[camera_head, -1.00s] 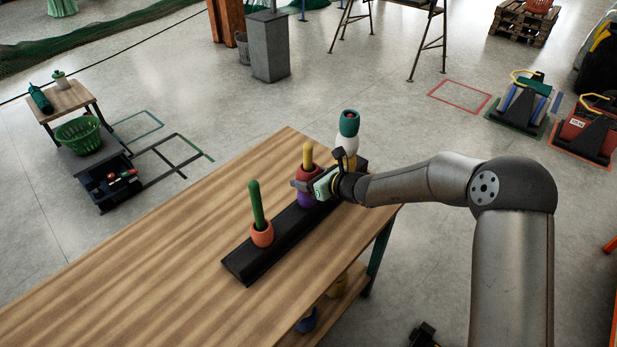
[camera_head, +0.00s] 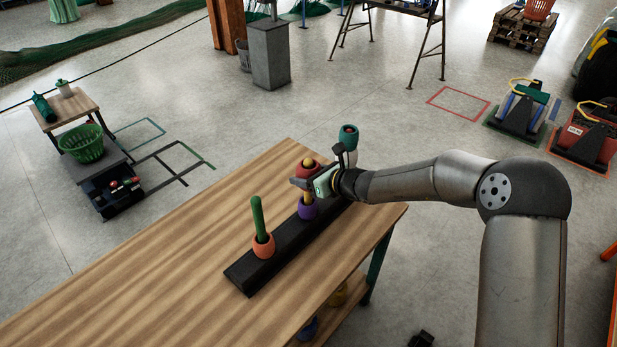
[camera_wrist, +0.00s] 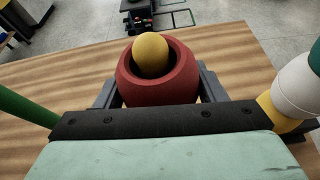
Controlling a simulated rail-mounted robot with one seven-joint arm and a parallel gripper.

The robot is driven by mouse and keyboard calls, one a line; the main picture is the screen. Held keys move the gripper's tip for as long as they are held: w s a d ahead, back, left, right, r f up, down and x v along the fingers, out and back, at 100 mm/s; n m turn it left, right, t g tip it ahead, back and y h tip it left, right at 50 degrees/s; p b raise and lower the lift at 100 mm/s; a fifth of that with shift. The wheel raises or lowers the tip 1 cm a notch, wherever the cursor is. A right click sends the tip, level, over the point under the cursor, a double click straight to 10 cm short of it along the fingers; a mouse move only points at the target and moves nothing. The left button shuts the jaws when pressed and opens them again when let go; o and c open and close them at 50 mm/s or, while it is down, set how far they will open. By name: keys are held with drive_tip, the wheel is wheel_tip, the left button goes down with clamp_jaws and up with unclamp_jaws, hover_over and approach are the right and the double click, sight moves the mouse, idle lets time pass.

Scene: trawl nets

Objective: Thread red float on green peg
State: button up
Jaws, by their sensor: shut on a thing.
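The red float (camera_head: 306,169) is held in my gripper (camera_head: 302,183), whose jaws are shut on it. In the wrist view the red float (camera_wrist: 157,82) sits between the fingers, with the rounded top of the yellow peg (camera_wrist: 151,52) inside its hole. The float is around the upper end of the yellow peg (camera_head: 308,162), above a purple float (camera_head: 306,208) lower on that peg. The green peg (camera_head: 257,218) stands upright to the left, with an orange float (camera_head: 263,246) around its base. The green peg (camera_wrist: 28,105) also shows at the left of the wrist view.
The pegs stand on a black base (camera_head: 248,275) on a wooden table (camera_head: 150,265). A third peg behind my gripper carries a teal float (camera_head: 348,137) on top and a white float (camera_wrist: 297,86) below. The table's left part is clear.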

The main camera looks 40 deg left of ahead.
sight(308, 159)
drive_tip(key=shift+r+p, duration=1.45)
drive_tip(key=shift+r, duration=1.45)
drive_tip(key=shift+a+r, duration=0.1)
drive_tip(key=shift+r, duration=2.6)
